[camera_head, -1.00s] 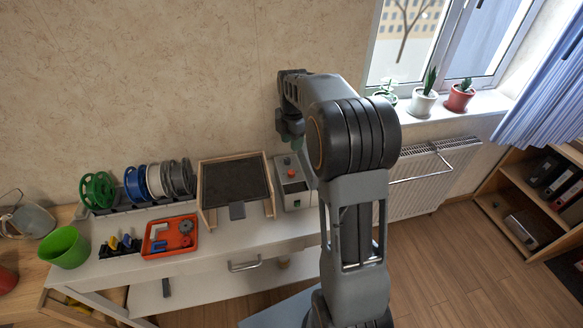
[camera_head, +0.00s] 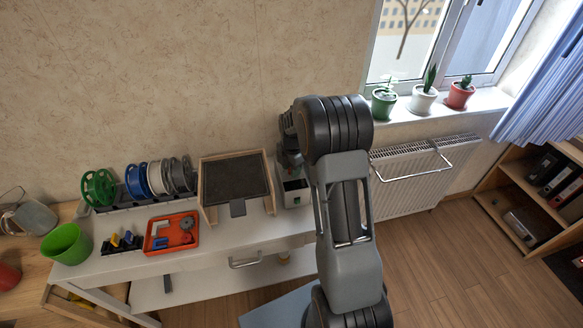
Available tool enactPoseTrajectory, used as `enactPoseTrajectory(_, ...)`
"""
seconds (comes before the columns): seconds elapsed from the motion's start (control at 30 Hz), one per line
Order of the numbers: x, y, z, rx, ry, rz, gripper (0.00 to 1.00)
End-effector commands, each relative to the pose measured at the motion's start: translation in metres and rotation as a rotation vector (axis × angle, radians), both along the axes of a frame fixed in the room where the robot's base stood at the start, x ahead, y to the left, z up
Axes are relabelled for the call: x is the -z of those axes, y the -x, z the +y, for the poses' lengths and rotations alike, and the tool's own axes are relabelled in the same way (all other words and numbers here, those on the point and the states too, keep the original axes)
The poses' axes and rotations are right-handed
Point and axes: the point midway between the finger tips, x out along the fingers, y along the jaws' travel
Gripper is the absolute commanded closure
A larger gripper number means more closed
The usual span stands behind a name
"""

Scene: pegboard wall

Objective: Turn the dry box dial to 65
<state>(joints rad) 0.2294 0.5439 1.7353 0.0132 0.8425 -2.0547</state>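The dry box (camera_head: 294,196) is a small grey-white box at the right end of the white table, beside the dark-topped wooden frame. A small green spot shows on its front. The upper part of the box and its dial are hidden behind my gripper (camera_head: 291,171). My gripper points down over the box, small and dark, and its fingers cannot be made out. I cannot tell whether it touches the dial, nor read the dial's setting.
The wooden frame with a dark plate (camera_head: 236,180) stands close left of the box. Left of it are several spools (camera_head: 160,178), an orange tray (camera_head: 172,233) and a green cup (camera_head: 66,245). A radiator (camera_head: 412,183) and potted plants (camera_head: 423,99) are to the right.

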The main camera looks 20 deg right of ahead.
Motion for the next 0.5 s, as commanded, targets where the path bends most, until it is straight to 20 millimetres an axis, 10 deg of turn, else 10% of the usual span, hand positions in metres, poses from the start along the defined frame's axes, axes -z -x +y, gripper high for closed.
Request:
enactPoseTrajectory(0.27, 0.0013, 0.0002, 0.0001, 0.000, 0.000, 0.001, 0.62)
enactPoseTrajectory(0.5, 0.0012, 0.0002, 0.0001, 0.000, 0.000, 0.001, 0.83)
